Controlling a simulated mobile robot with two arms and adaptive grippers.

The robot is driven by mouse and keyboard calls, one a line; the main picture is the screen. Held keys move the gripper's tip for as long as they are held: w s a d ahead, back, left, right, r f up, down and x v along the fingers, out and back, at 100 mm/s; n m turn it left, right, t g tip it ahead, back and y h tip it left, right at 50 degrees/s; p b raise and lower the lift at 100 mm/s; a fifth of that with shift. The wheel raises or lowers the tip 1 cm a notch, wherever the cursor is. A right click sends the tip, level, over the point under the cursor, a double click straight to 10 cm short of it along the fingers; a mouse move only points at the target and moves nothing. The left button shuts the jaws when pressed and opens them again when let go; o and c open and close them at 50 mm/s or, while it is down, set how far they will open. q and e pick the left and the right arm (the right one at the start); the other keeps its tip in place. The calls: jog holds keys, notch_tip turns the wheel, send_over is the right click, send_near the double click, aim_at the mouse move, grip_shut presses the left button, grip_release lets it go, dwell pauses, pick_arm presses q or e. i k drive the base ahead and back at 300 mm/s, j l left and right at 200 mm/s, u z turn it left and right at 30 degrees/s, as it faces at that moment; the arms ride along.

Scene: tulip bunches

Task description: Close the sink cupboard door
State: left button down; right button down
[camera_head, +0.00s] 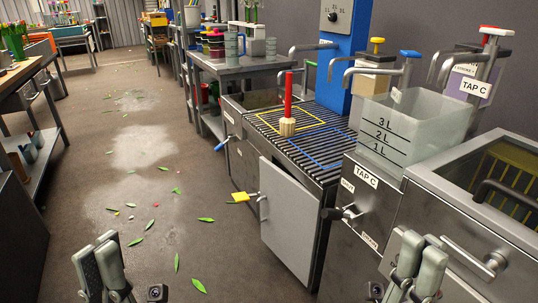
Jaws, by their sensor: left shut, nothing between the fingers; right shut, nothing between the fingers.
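The sink cupboard door (289,223) is a light grey panel below the slatted sink top (302,136). It appears to stand ajar, angled out from the cabinet front, with a bar handle (262,206) near its left edge. The cupboard's inside is hidden. My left gripper (97,252) is shut and empty over the floor at the lower left, well apart from the door. My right gripper (420,252) is shut and empty at the lower right, in front of the steel unit and apart from the door.
A yellow-handled valve (239,197) sticks out just left of the door. A black-handled valve (341,213) juts from the TAP C cabinet (364,205) to its right. The aisle floor (150,215) is open, with scattered green leaves. A workbench (30,80) lines the left.

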aim_at(289, 216)
jog(key=i+l+u, duration=0.1)
jog(key=i+u, duration=0.3)
jog(key=i, duration=0.45)
jog(key=i+j+z, duration=0.15)
jog(key=i+z, duration=0.35)
jog(key=i+j+z, duration=0.2)
jog(key=z, duration=0.15)
jog(key=i+j+z, duration=0.25)
jog(key=z, duration=0.15)
